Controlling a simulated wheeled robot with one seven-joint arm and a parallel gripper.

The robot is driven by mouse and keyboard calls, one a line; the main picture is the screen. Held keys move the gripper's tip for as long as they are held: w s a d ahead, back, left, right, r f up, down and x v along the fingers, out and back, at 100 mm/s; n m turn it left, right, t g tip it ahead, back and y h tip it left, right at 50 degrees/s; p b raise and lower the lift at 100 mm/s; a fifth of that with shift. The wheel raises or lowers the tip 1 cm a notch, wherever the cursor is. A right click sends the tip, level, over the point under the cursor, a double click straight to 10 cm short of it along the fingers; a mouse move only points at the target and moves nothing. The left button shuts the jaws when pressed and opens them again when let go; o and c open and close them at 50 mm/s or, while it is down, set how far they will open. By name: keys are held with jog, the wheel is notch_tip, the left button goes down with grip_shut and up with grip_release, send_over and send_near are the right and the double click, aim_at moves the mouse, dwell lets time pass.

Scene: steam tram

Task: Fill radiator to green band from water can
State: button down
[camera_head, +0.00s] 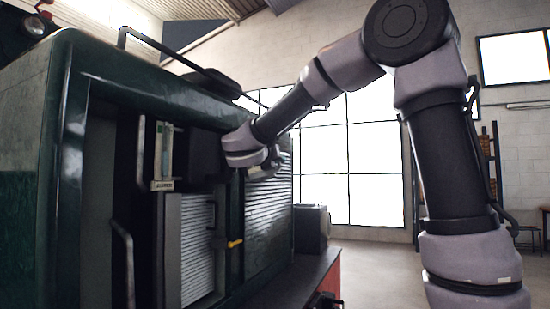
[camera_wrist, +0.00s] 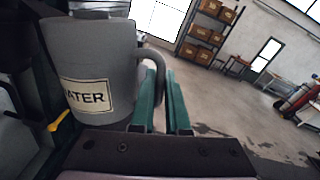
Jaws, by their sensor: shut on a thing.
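The grey water can (camera_wrist: 101,60) with a "WATER" label fills the left of the wrist view. My gripper (camera_wrist: 163,78), with green fingers, is shut on its handle at the can's right side. The can looks roughly upright in that view; its spout and contents are not visible. In the head view the grey finned radiator (camera_head: 198,250) stands inside the open green body. A narrow upright gauge (camera_head: 163,155) stands above its left part; its band and level are too small to read. My wrist is in front of the opening, and I cannot clearly make out the can there.
The green tram body (camera_head: 60,130) has a front post and upright handrails (camera_head: 141,150) beside the opening. A yellow lever (camera_head: 235,243) sticks out right of the radiator. A dark ledge (camera_head: 300,280) runs along the body.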

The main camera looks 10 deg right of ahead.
jog(key=shift+a+r, duration=0.1)
jog(key=shift+r, duration=0.1)
jog(key=shift+s+r+n, duration=0.3)
jog(key=shift+r+n, duration=0.1)
dwell(0.8)
jog(key=shift+r+n, duration=0.4)
jog(key=shift+r, duration=0.45)
dwell(0.4)
jog(key=shift+r+n+g, duration=0.4)
jog(key=shift+r+n, duration=0.1)
jog(key=shift+r, duration=0.4)
dwell(0.5)
jog(key=shift+w+a+r+n, duration=0.1)
jog(key=shift+r+n, duration=0.4)
jog(key=shift+r, duration=0.35)
